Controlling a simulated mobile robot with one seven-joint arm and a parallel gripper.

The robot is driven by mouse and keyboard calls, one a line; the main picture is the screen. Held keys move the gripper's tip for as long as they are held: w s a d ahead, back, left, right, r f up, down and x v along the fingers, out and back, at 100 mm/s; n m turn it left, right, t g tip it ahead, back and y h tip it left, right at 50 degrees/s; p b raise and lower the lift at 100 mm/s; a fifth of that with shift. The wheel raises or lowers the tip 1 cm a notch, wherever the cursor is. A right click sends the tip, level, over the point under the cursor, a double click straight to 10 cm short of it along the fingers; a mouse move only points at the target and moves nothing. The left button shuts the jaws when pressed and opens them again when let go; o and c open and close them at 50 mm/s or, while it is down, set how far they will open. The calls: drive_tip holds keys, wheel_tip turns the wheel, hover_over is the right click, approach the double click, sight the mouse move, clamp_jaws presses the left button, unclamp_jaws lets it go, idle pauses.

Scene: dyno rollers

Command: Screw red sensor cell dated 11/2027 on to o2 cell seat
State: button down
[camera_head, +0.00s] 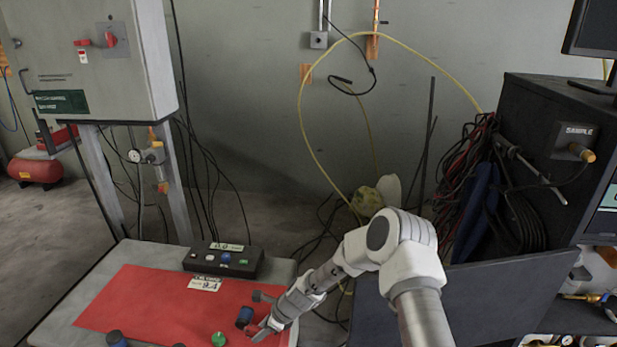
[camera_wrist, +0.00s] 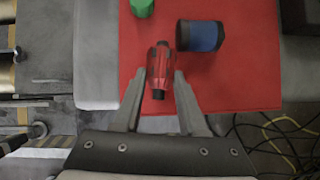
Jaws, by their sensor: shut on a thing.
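A red cell with black ends (camera_wrist: 158,68) sits between the two fingers of my gripper (camera_wrist: 160,88) in the wrist view. The fingers are shut on its sides. No date can be read on it. In the head view my gripper (camera_head: 262,327) is low over the right part of the red mat, with a bit of the red cell showing at its tip. I cannot tell whether the cell touches the mat. A blue and black cylinder (camera_wrist: 202,36) lies just beyond it to the right in the wrist view, apart from the fingers. I cannot make out an O2 cell seat.
The red mat (camera_head: 150,298) covers a grey table (camera_head: 60,318). A black button box (camera_head: 222,260) with labels stands at the back. A black cabinet (camera_head: 540,165) marked SAMPLE stands right.

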drive_tip(key=shift+r+p, duration=0.95)
drive_tip(key=shift+r, duration=0.65)
